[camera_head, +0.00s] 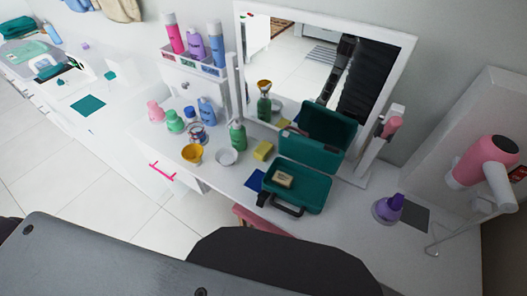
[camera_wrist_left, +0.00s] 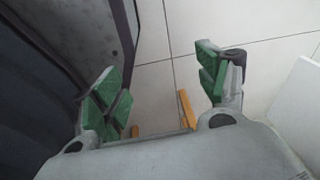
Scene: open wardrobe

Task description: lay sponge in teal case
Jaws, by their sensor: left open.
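The teal case (camera_head: 318,198) lies open on the white dressing table in front of the mirror, its other half (camera_head: 335,128) standing up behind. A yellow sponge-like block (camera_head: 263,150) lies on the table just left of the case, apart from it. A tan block with a darker top (camera_head: 283,178) rests in the front half of the case; I cannot tell exactly what it is. My left gripper (camera_wrist_left: 160,92) is open and empty over the tiled floor in the left wrist view, away from these things. Neither gripper shows in the head view.
A green pump bottle (camera_head: 238,135), a white bowl (camera_head: 227,156) and a yellow cup (camera_head: 192,153) stand left of the block. A dark blue cloth (camera_head: 255,181) lies by the case. The mirror (camera_head: 400,60) rises behind.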

